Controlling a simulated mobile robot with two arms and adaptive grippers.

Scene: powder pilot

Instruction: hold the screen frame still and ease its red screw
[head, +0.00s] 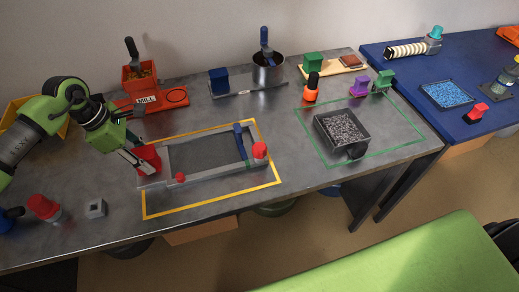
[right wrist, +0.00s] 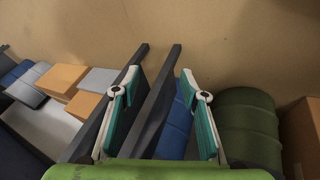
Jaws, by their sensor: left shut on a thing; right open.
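The grey screen frame (head: 216,174) lies inside a yellow outline on the grey table in the head view. A red grip (head: 149,158) stands at its left end, a small red knob (head: 180,177) on its near edge and a larger red knob (head: 260,149) at its right end. I cannot tell which knob is the screw. A blue-handled bar stands near the frame's right end. My left gripper (head: 140,162) is shut on the red grip, whose far side it partly hides. My right gripper (right wrist: 160,88) is open and empty in the right wrist view, away from the frame.
A dark tray of grey granules (head: 341,128) sits in a green outline to the right. An orange MILL unit (head: 150,103) and a metal pot (head: 268,70) stand behind. A red-capped jar (head: 45,207) is front left. Drums (right wrist: 248,125) and table legs show near my right gripper.

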